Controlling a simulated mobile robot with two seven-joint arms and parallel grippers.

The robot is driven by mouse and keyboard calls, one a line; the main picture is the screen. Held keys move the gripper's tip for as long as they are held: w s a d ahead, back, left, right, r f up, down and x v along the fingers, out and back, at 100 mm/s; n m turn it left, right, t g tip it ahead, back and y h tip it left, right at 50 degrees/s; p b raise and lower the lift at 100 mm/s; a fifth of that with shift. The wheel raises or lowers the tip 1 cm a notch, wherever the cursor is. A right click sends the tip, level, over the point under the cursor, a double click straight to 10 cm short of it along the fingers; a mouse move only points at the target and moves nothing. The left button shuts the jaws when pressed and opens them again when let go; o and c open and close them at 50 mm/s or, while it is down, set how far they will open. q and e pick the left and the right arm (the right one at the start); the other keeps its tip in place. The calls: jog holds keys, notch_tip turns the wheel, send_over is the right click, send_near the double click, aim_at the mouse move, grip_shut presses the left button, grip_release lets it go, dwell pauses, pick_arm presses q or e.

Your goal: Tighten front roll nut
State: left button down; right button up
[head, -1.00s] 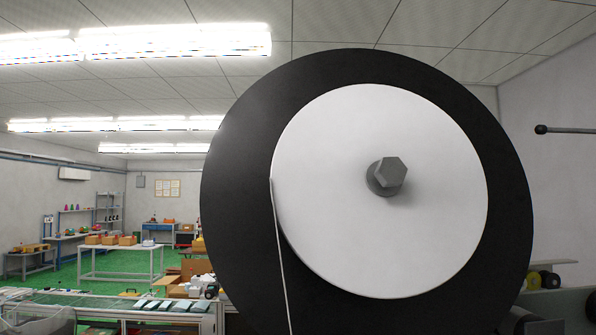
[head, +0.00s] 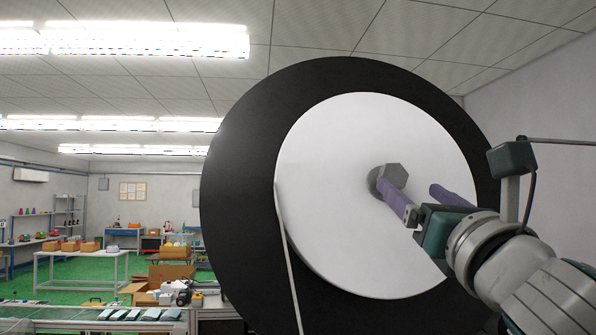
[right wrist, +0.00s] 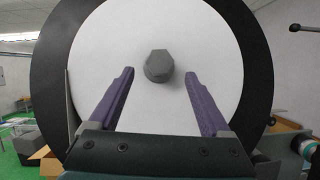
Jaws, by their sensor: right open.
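The front roll is a white disc of material (head: 330,230) in front of a larger black disc (head: 235,190). A grey hex nut (head: 393,178) sits at its centre; in the right wrist view the nut (right wrist: 159,66) is just beyond and between the fingertips. My right gripper (head: 412,188) is open, with two purple fingers. In the head view one finger's tip is close to the nut, overlapping its lower edge; I cannot tell if they touch. In the right wrist view the open gripper (right wrist: 160,82) has clear space between its fingers. My left gripper is not in view.
A white strip (head: 290,270) runs down from the roll's left edge. A conveyor with grey-green packs (head: 125,314) and cardboard boxes (head: 165,280) stand at the lower left. A thin dark rod (head: 565,141) shows at the right.

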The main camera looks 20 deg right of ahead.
aim_at(396, 177)
jog(key=p+x, duration=0.2)
jog(key=x, duration=0.4)
jog(key=shift+r, duration=0.15)
jog(key=shift+w+d+r+p, duration=0.1)
jog(key=shift+w+p, duration=0.05)
jog(key=shift+w, duration=0.2)
jog(key=shift+w+d+r+p, duration=0.1)
jog(key=shift+w+d+p, duration=0.05)
jog(key=shift+w, duration=0.2)
grip_shut()
